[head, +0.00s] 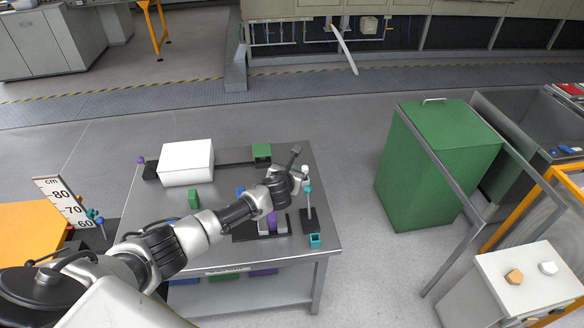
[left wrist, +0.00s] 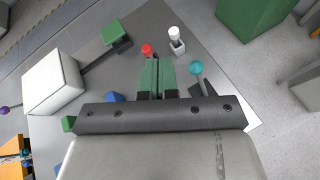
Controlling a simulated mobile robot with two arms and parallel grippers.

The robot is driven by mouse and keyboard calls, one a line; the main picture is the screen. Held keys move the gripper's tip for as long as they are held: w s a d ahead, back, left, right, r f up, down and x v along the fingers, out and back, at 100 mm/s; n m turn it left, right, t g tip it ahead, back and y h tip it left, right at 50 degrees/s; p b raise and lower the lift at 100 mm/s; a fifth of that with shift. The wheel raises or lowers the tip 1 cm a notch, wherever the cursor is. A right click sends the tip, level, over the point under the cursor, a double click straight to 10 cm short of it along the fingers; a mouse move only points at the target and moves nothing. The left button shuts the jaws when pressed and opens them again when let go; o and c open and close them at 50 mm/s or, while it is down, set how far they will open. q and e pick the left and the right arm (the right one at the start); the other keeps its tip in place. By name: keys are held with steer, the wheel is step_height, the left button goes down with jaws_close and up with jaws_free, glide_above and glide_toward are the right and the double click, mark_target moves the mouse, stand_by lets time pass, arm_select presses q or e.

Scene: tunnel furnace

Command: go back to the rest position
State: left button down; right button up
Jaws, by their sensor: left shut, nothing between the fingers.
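My left arm reaches in from the left over the grey metal table (head: 318,240). Its gripper (head: 296,176) is above the table's right part, beside a teal-topped peg (head: 307,189). In the left wrist view the two greenish fingers (left wrist: 157,78) are together with nothing held. There a red ball top (left wrist: 147,49) shows just beyond the fingertips. A white-topped piece (left wrist: 175,39) and the teal ball (left wrist: 196,67) are to their right. My right gripper is in neither view.
A white box (head: 186,162), a green block (head: 194,198), a green cube (head: 262,151) and a teal holder (head: 315,240) are on the table. A height scale (head: 66,200) stands at the left. A green cabinet (head: 440,160) stands at the right, with floor between it and the table.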

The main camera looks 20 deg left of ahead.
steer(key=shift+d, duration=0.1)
